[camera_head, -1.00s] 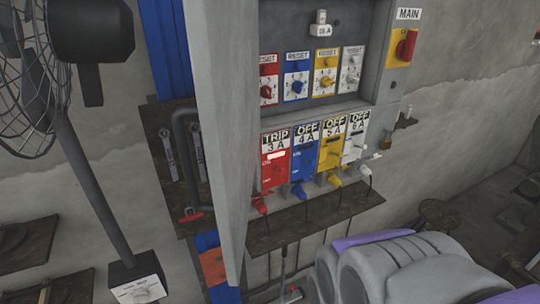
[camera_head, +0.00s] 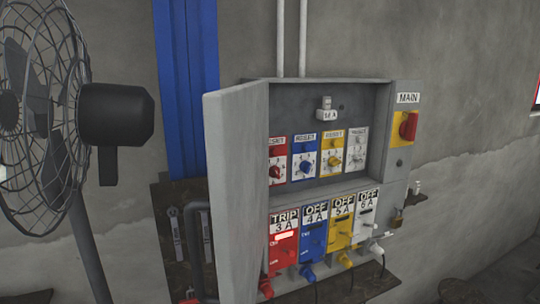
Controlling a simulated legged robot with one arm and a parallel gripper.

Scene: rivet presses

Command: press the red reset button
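The red reset module (camera_head: 277,160) is at the left end of the upper row in the grey electrical cabinet. It has a RESET label at its top, a small red button (camera_head: 277,150) below the label and a red knob (camera_head: 276,171) lower down. The open cabinet door (camera_head: 237,190) stands close at its left and hides part of its left edge. Below it is the red breaker (camera_head: 284,244), labelled TRIP 3 A, with a lit window and a red plug under it. My gripper is not in view.
Blue, yellow and white reset modules (camera_head: 304,154) continue the row, above breakers labelled OFF. A red MAIN rotary switch (camera_head: 408,126) is on the cabinet's right side. A fan (camera_head: 45,120) stands at the left. The space before the cabinet looks clear.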

